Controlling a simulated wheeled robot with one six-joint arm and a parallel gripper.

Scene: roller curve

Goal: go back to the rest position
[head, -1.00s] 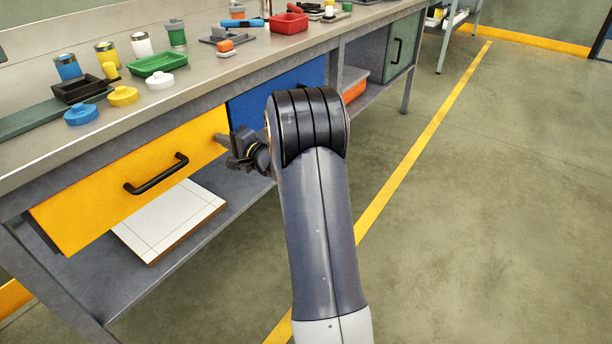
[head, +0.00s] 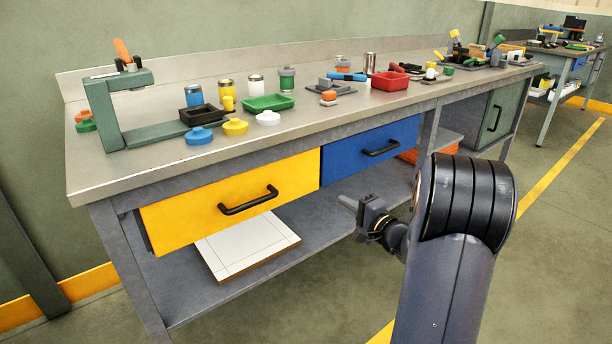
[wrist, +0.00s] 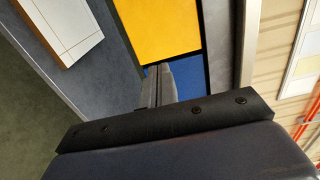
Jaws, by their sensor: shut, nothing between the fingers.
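My gripper (head: 350,204) is in front of the workbench, a little below the blue drawer (head: 368,152) in the head view. Its fingers are together with nothing between them, and they point left toward the bench. In the wrist view my gripper (wrist: 160,80) shows its fingers side by side, with the yellow drawer front (wrist: 158,25) beyond them. Both drawers look closed. My gripper appears apart from the drawers and their handles.
The workbench top (head: 330,118) holds a green clamp-like frame (head: 103,112), jars, coloured lids, a green tray (head: 268,102) and a red tray (head: 390,80). A white board (head: 248,245) lies on the lower shelf. The floor at right is open.

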